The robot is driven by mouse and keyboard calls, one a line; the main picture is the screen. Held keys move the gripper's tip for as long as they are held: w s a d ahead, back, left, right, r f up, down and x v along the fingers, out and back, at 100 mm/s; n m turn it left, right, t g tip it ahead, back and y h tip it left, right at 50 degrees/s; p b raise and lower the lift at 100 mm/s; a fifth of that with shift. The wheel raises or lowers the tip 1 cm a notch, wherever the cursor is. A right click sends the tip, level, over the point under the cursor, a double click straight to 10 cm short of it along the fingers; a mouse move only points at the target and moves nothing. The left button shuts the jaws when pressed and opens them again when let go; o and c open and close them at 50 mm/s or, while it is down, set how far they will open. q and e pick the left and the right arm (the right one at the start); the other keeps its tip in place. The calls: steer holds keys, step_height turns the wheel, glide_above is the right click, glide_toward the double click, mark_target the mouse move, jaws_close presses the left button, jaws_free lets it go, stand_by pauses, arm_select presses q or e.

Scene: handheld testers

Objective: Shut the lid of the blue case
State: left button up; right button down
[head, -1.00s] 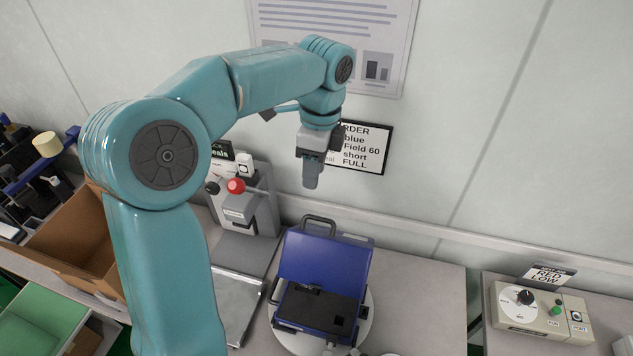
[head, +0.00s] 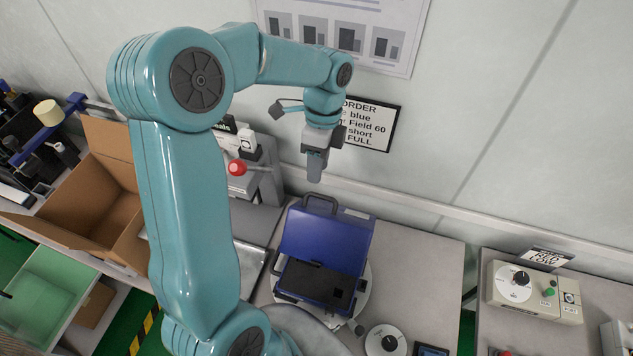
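The blue case (head: 324,243) stands open on the bench in the head view. Its lid is raised and leans back toward the wall, with a dark handle at its top edge. The base holds a black insert (head: 315,284) with a small square recess. My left gripper (head: 315,168) hangs above and behind the lid's top edge, pointing down, apart from the case and holding nothing that I can see. Its fingers look like one narrow block, so I cannot tell their gap. My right gripper is not in view.
The case sits on a pale round plate (head: 362,292). A press-like device with a red knob (head: 237,168) stands to its left. A cardboard box (head: 95,215) and a green tray (head: 45,290) are farther left. A dial (head: 386,341) lies in front; a control box (head: 530,295) stands right.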

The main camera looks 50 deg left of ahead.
mark_target(314, 193)
arm_select(q)
steer(key=b+x, duration=0.4)
steer(key=x, duration=0.1)
steer(key=shift+s+a+f, duration=0.1)
steer(key=shift+s+a, duration=0.05)
steer(key=shift+s, duration=0.05)
steer(key=shift+w+f+b, duration=0.2)
steer(key=shift+f+b, duration=0.2)
steer(key=shift+f, duration=0.1)
steer(key=shift+s+r, duration=0.2)
steer(key=shift+s, duration=0.15)
steer(key=shift+w+f, duration=0.15)
steer(key=shift+w, duration=0.1)
jaws_close()
steer(key=shift+s, duration=0.15)
